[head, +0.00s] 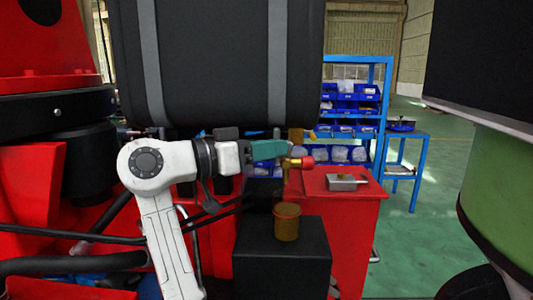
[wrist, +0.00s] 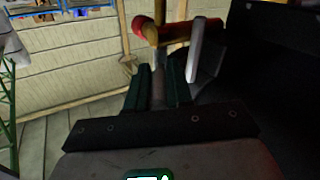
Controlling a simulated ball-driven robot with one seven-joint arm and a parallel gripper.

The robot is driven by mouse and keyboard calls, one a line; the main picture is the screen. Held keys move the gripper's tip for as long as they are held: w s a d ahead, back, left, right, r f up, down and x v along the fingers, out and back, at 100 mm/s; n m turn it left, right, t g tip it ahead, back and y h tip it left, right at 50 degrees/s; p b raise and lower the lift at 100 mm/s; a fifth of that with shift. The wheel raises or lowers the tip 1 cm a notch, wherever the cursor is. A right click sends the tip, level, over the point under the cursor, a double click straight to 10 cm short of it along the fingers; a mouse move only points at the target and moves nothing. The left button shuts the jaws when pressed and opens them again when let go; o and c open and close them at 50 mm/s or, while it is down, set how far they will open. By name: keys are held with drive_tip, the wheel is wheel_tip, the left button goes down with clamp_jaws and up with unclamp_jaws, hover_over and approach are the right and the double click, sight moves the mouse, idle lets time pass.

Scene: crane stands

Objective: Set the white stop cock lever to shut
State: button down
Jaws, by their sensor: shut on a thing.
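A stop cock with a red and brass body (head: 296,162) sits on an upright brass pipe above a brass cup (head: 287,222). In the wrist view its red and yellow body (wrist: 165,33) lies crosswise just beyond my fingertips. My gripper (head: 284,149) reaches it from the left, with teal fingers. In the wrist view my gripper (wrist: 157,80) is shut on a shaded grey bar (wrist: 158,88) that runs up to the body. A pale whitish bar (wrist: 196,50) hangs just right of my fingers. I cannot tell which bar is the white lever.
A large black tank (head: 210,65) with grey straps hangs just above my gripper. A black box (head: 282,255) stands under the cup. A red cabinet (head: 345,225) bears a small grey device (head: 346,182). Green floor lies open to the right.

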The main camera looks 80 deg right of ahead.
drive_tip(key=shift+w+d+m+g+y, duration=0.2)
drive_tip(key=shift+m+g+y, duration=0.6)
drive_tip(key=shift+m+y, duration=0.1)
drive_tip(key=c, duration=1)
unclamp_jaws()
drive_tip(key=b+v, duration=0.2)
drive_tip(key=v, duration=0.8)
drive_tip(key=shift+w+a, duration=0.15)
drive_tip(key=shift+w, duration=0.25)
drive_tip(key=shift+c, duration=0.2)
